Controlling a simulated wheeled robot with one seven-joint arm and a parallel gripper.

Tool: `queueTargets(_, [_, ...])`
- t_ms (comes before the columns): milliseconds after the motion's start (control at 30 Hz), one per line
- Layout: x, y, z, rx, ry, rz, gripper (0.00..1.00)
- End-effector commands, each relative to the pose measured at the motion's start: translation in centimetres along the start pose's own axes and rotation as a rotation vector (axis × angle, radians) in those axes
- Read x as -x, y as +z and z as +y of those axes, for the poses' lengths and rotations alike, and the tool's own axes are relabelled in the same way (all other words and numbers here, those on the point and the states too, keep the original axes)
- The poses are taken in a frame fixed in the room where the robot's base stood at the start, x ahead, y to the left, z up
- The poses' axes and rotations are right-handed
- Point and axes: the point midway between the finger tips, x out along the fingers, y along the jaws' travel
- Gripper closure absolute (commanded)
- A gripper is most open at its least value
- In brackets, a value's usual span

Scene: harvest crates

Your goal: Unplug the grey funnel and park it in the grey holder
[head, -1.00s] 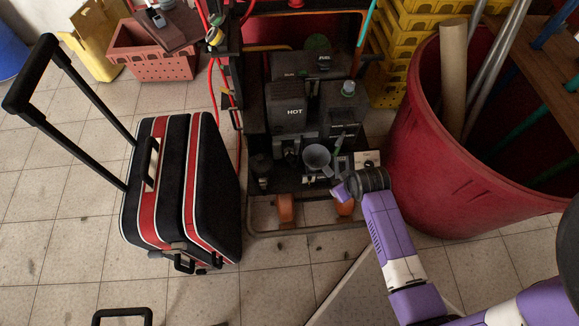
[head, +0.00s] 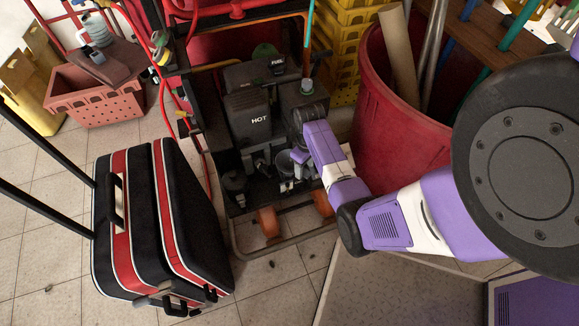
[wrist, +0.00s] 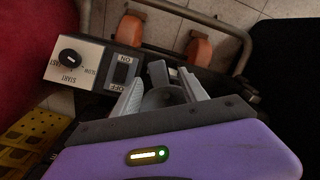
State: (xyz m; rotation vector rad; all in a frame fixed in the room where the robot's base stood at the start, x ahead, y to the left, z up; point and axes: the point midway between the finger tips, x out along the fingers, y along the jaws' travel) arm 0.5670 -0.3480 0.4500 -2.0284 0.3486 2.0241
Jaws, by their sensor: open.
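The grey funnel (head: 285,162) stands low in the black machine, below the box marked HOT, partly hidden by my arm. In the wrist view the grey funnel (wrist: 163,98) lies between the two pale fingers of my gripper (wrist: 162,92), its lower part hidden by the gripper body. My gripper is open, with a finger on each side of the funnel; I cannot tell whether either finger touches it. In the head view my gripper (head: 302,158) is mostly hidden by my arm, just right of the funnel. I cannot make out the grey holder for certain.
A panel with a START dial (wrist: 70,60) and an ON/OFF switch (wrist: 122,70) is close to the left finger. A red barrel (head: 385,110) stands right, a black and red suitcase (head: 150,220) left.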

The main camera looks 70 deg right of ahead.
Motion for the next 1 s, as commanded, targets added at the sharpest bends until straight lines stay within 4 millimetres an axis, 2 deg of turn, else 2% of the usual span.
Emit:
queueTargets(33, [-1.3, 0.0, 0.1, -0.001, -0.002, -0.003, 0.49])
queueTargets(200, [-3.2, -0.1, 0.1, -0.001, -0.001, -0.002, 0.49])
queueTargets(500, [-3.6, -0.1, 0.1, 0.000, 0.000, 0.000, 0.49])
queueTargets(533, [-3.6, -0.1, 0.1, 0.000, 0.000, 0.000, 0.51])
queueTargets(700, [-3.6, -0.1, 0.1, -0.001, 0.000, 0.000, 0.84])
queueTargets(800, [-3.6, -0.1, 0.1, -0.001, 0.000, 0.000, 1.00])
queueTargets(1000, [-3.6, -0.1, 0.1, -0.001, 0.000, 0.000, 1.00])
